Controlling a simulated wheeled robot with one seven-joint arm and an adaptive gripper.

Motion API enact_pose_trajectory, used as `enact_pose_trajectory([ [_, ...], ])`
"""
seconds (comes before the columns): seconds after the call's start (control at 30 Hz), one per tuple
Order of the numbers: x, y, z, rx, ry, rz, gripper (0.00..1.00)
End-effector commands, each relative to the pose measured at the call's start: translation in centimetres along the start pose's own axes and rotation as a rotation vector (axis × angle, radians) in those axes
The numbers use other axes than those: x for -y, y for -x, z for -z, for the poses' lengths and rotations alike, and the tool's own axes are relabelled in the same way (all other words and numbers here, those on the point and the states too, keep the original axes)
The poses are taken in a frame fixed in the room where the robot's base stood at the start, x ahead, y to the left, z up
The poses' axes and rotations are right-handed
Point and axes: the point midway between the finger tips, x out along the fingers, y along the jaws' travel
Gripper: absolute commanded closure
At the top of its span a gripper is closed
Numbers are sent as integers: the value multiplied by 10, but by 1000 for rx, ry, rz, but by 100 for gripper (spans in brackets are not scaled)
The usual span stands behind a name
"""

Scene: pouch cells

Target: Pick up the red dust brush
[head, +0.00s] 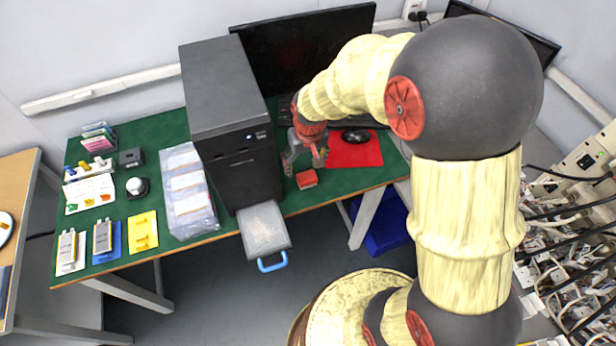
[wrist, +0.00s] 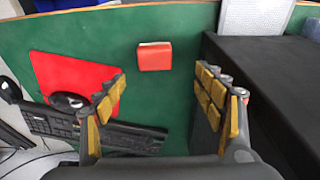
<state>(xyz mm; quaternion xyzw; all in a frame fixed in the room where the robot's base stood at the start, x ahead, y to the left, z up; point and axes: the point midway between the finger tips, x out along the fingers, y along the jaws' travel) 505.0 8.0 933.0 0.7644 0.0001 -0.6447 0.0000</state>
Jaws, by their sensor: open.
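A small red block-shaped object (head: 306,179), the likely red dust brush, lies on the green table top near the front edge, just right of the black computer tower. It also shows in the wrist view (wrist: 154,56), with a pale strip along its top edge; bristles cannot be made out. My gripper (head: 305,160) is open and empty above the table, just behind the red object in the head view. In the wrist view, the red object appears beyond the gap between my open fingers (wrist: 163,80), not between them.
The black tower (head: 240,150) stands close on the left, with a tray with a blue handle (head: 266,232) at its front. A red mat (head: 352,155) with a black mouse (head: 356,136) lies to the right. A keyboard (wrist: 90,128) and monitor (head: 300,50) are behind.

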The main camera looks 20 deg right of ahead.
Motion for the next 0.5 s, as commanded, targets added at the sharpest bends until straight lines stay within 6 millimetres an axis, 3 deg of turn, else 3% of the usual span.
enact_pose_trajectory([
  [0.1,0,-18,2,16,0,0,30],
  [0.5,-1,-55,1,21,0,0,30],
])
